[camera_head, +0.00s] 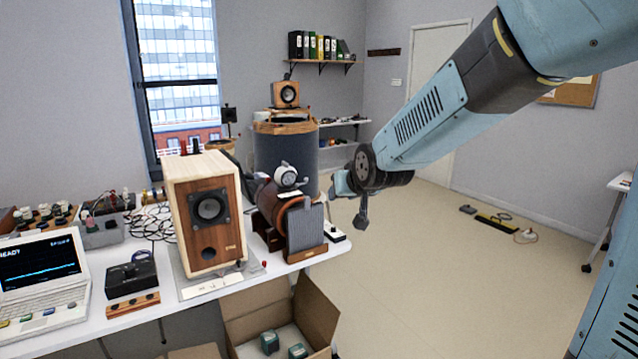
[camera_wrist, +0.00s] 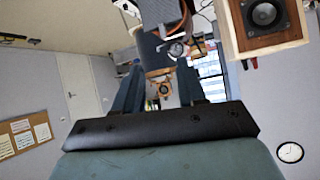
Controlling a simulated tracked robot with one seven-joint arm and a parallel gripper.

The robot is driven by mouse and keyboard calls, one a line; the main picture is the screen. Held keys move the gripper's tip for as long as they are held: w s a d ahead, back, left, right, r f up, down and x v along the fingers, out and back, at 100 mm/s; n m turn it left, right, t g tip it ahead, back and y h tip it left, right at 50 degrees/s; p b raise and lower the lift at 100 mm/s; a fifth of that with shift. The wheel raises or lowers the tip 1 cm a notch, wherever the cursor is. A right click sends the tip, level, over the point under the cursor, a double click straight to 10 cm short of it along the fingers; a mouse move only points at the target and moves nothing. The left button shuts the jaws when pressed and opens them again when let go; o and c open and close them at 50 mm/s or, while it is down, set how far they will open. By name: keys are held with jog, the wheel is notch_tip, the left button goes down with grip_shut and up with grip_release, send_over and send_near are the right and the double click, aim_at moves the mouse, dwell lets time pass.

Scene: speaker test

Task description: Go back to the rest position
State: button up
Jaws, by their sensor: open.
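My gripper (camera_head: 352,202) hangs in the air at the end of my blue arm, just right of the bench's end in the head view. It is near the round wooden-framed device (camera_head: 289,215) at the bench corner; I cannot tell the exact gap. In the wrist view, which is turned upside down, my gripper (camera_wrist: 160,78) has its two dark fingers apart, with nothing held between them. A small speaker (camera_wrist: 164,89) and the bench things show beyond the fingers. The fingertips are partly hard to make out in the head view.
A large wooden speaker (camera_head: 209,212), a laptop (camera_head: 45,277) and a black box (camera_head: 131,274) stand on the white bench (camera_head: 190,309). An open cardboard box (camera_head: 313,310) is below its corner. The floor (camera_head: 440,270) right of the bench is mostly clear.

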jog(key=s+d+r+m+g+h, duration=0.1)
jog(key=s+d, duration=0.5)
jog(key=s, duration=0.3)
jog(key=s+d+r+m+g+h, duration=0.1)
jog(key=s+d+g, duration=0.1)
jog(key=s+d, duration=0.3)
jog(key=s+d+r+g+h, duration=0.1)
jog(key=s+d, duration=0.5)
jog(key=s, duration=0.8)
jog(key=shift+d+m+g, duration=0.35)
jog(key=shift+m+g, duration=0.05)
